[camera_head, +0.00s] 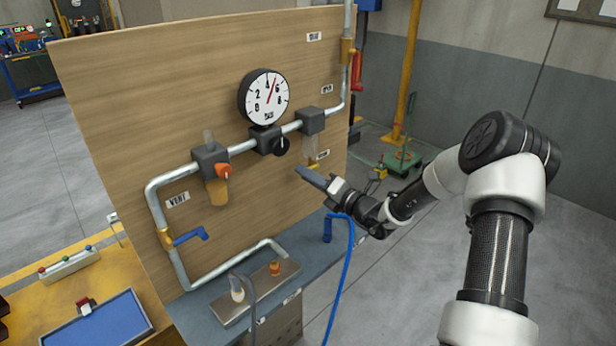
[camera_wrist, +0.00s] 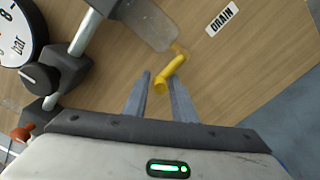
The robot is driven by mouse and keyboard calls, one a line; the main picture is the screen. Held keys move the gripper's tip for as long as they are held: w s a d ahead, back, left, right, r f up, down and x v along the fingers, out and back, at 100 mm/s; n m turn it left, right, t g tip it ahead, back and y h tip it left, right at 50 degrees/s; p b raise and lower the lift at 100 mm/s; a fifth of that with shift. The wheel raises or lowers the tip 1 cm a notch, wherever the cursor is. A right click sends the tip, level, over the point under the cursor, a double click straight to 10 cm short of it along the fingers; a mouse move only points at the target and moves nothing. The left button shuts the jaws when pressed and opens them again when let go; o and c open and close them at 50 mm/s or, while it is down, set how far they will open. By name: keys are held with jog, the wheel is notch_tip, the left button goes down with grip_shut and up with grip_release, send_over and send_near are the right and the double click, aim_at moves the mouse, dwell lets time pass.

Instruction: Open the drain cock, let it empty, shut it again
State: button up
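The drain cock is a small yellow lever (camera_wrist: 170,73) below a clear bowl (camera_wrist: 150,22), beside a DRAIN label (camera_wrist: 222,18). In the head view the yellow lever (camera_head: 313,167) shows only partly, under the bowl (camera_head: 310,147) on the pipe's right side. My gripper (camera_wrist: 160,80) has its two fingers apart, with the lever's free end between them. I see no clear contact between fingers and lever. In the head view my gripper (camera_head: 302,172) points at the board just below the cock. Whether liquid is in the bowl is hard to tell.
A pressure gauge (camera_head: 264,98), a black knob (camera_head: 281,146) and an orange-knobbed unit with an amber bowl (camera_head: 217,192) sit along the pipe. A blue lever (camera_head: 190,237) is at lower left. A blue hose (camera_head: 348,265) hangs in front of the bench.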

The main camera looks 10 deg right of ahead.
jog(key=shift+o, duration=0.8)
jog(key=shift+w+r, duration=0.15)
jog(key=shift+r, duration=0.3)
jog(key=shift+d+f, duration=0.1)
jog(key=shift+f, duration=0.05)
jog(key=shift+f, duration=0.1)
jog(key=shift+s+d, duration=0.15)
jog(key=shift+s, duration=0.1)
jog(key=b+v, duration=0.1)
jog(key=v, duration=1.6)
